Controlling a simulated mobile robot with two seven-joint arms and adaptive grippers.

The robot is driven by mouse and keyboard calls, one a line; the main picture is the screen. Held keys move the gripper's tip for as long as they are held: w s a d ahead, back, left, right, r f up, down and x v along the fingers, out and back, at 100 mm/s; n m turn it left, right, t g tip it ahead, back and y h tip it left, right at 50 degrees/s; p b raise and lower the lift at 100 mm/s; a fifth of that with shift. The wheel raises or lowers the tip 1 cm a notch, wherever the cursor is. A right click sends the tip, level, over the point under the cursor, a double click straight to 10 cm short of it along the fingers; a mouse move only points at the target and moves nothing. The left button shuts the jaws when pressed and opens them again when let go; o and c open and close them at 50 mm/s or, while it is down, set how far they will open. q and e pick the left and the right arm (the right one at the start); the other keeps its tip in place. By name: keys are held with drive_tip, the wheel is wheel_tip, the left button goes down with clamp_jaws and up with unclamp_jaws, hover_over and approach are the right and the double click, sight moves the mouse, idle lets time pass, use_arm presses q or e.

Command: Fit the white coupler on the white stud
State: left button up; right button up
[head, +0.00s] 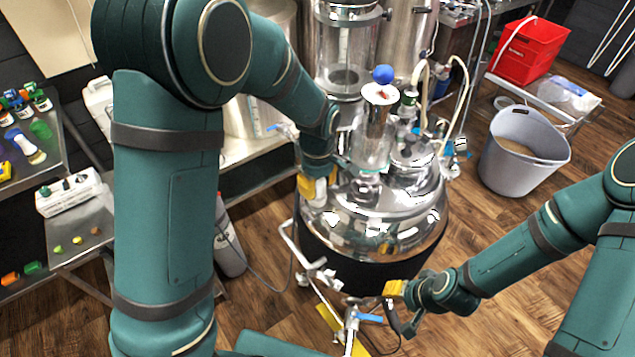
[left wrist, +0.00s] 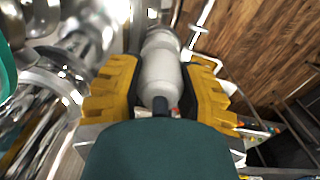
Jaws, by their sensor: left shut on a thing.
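In the left wrist view, my left gripper (left wrist: 158,88) has its yellow fingers on both sides of a white, rounded cylindrical piece, which I take as the white coupler (left wrist: 160,75). It is shut on this piece. In the head view my left gripper (head: 318,188) is at the left side of the domed steel vessel (head: 390,235); the coupler is mostly hidden there. I cannot pick out the white stud with certainty, nor tell whether the coupler touches it. My right gripper (head: 402,308) is low in front of the vessel, fingers apart, and looks empty.
Pipes and valves with a blue handle (head: 368,317) stand near my right gripper. Glassware and hoses crowd the vessel's top. A grey bucket (head: 505,170) and a red crate (head: 528,50) are at the right. A steel bench (head: 235,150) is behind my left arm.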

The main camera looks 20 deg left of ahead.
use_arm(q)
drive_tip(key=shift+f+b, duration=0.4)
drive_tip(key=shift+f, duration=0.15)
idle(0.4)
drive_tip(key=o, duration=0.8)
drive_tip(key=shift+r, duration=0.1)
wheel_tip(320, 180, up, 8)
drive_tip(key=p, duration=0.7)
drive_tip(key=shift+r, duration=0.15)
drive_tip(key=shift+r+p, duration=1.15)
drive_tip(key=shift+r, duration=0.15)
drive_tip(key=shift+f, duration=0.1)
